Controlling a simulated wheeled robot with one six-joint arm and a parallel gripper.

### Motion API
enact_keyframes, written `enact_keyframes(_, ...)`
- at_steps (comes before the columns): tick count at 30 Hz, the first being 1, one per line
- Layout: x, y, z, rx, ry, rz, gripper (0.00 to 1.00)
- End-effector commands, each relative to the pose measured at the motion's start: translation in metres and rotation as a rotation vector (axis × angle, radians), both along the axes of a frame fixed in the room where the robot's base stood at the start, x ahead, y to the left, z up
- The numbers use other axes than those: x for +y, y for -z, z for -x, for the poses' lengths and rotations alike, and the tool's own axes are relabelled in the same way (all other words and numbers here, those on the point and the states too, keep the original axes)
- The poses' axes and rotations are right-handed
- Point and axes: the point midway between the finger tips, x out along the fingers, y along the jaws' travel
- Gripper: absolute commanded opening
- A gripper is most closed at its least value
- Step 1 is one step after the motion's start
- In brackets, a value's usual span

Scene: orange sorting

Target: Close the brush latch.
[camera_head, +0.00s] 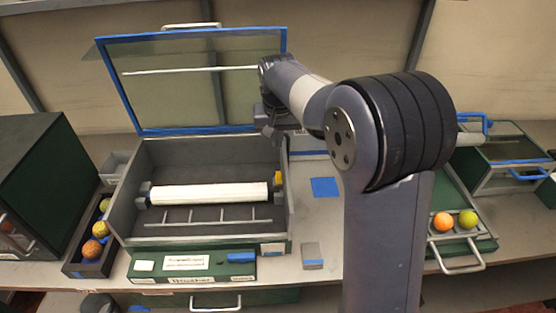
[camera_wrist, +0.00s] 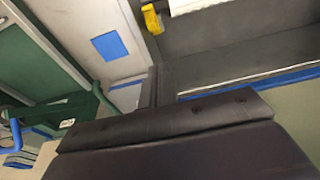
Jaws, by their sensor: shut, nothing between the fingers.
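A white roller brush (camera_head: 210,194) lies across the inside of an open grey box (camera_head: 125,205). A small yellow latch (camera_head: 277,178) sits at the brush's right end, partly hard to make out. In the wrist view the yellow latch (camera_wrist: 151,18) appears near the top beside the end of the white brush (camera_wrist: 195,5), and it looks tilted up. My gripper (camera_head: 275,128) is shut and empty above the box's back right corner, behind and above the latch and apart from it. In the wrist view my dark gripper body fills the bottom.
The box's glass lid with a blue frame (camera_head: 210,131) stands open behind. A green panel (camera_head: 190,265) is at the box's front. A blue square (camera_head: 325,187) marks the table right of the box.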

Motion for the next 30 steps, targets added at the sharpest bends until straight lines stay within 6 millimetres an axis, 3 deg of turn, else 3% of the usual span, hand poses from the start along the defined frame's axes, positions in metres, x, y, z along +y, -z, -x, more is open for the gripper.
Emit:
enact_keyframes(6, 0.0, 0.044, -0.006, 0.003, -0.001, 0.001, 0.0)
enact_keyframes(12, 0.0, 0.063, 0.008, 0.002, -0.002, 0.001, 0.0)
enact_keyframes(30, 0.0, 0.074, 0.015, -0.002, -0.001, 0.0, 0.0)
